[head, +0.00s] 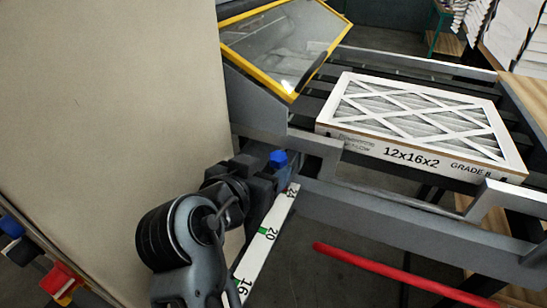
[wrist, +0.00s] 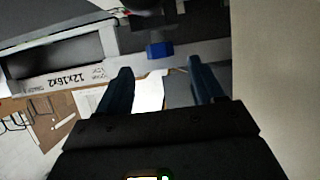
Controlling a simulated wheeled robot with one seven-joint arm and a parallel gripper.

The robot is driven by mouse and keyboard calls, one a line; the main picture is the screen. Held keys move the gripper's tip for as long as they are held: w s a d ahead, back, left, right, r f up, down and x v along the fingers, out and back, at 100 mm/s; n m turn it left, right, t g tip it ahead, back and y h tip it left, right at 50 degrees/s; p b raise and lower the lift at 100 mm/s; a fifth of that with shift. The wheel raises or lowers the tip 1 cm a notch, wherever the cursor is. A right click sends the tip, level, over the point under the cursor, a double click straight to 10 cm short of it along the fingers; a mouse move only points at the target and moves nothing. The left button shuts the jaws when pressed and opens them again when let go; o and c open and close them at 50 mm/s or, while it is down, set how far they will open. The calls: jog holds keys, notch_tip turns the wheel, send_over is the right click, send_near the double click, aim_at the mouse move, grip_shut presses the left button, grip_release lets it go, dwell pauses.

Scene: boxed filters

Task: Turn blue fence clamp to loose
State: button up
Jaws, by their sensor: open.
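The blue fence clamp (head: 278,158) shows in the head view at the machine's side rail, just beyond my gripper (head: 262,160). In the wrist view the blue clamp (wrist: 159,49) lies ahead of my gripper (wrist: 160,66), between the lines of its two fingers. The fingers are apart with nothing between them, and the clamp looks a little beyond their tips. Whether a finger touches it I cannot tell. Part of the clamp's lower side is hidden by my gripper in the head view.
A white scale (head: 266,232) marked 16, 20 and 24 runs below the clamp. A boxed 12x16x2 filter (head: 420,125) lies on the conveyor. A yellow-framed clear guard (head: 285,45) stands above. A large beige panel (head: 110,110) is at left; a red bar (head: 390,272) is low right.

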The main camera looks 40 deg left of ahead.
aim_at(275, 161)
jog(key=shift+x, duration=2.5)
jog(key=shift+p, duration=0.35)
jog(key=c, duration=1)
